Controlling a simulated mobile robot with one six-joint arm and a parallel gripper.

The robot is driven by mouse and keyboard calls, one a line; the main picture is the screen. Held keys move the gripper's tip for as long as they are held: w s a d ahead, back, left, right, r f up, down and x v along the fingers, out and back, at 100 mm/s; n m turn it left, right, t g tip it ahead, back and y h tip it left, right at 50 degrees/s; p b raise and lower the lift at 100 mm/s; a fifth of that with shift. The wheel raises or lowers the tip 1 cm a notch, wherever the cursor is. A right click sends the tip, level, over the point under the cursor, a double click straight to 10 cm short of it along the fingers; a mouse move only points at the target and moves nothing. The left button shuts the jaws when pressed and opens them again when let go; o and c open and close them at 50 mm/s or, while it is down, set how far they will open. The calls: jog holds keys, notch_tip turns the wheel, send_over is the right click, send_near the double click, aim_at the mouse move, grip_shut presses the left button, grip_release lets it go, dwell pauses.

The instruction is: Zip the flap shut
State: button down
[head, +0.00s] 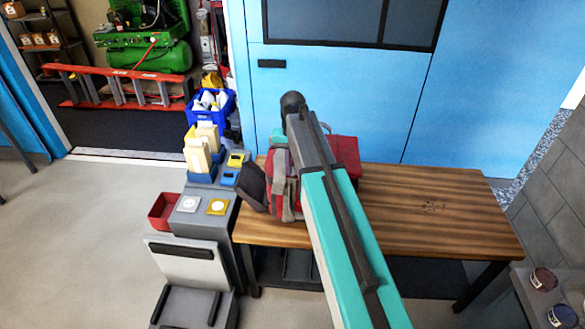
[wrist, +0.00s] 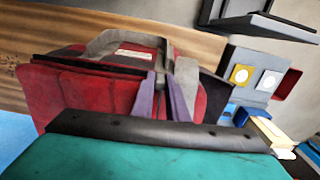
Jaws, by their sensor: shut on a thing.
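A red bag (head: 347,152) with grey straps lies on the wooden bench, partly hidden behind my arm in the head view. In the wrist view the bag (wrist: 90,95) fills the middle, with a grey strap (wrist: 105,42) looping over its top. A dark band (wrist: 95,65), perhaps the flap's zip edge, runs along its upper side. My gripper (wrist: 161,75) has its fingertips close together at the right end of this band. It is shut on a small piece there, apparently the zip pull, mostly hidden between the fingers. My arm hides the gripper in the head view.
The wooden bench (head: 440,205) is clear to the right of the bag. A grey stand (head: 205,220) with yellow and white square pieces is left of it, beside a red bin (head: 164,211) and blue crate (head: 211,105). A blue wall (head: 340,90) stands close behind.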

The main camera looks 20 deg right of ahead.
jog(key=shift+d, duration=0.1)
jog(key=c, duration=1.7)
grip_release()
jog(key=shift+d, duration=0.1)
jog(key=shift+c, duration=0.2)
jog(key=shift+r, duration=0.1)
notch_tip(320, 180, up, 14)
jog(key=p, duration=0.8)
jog(key=shift+f, duration=0.2)
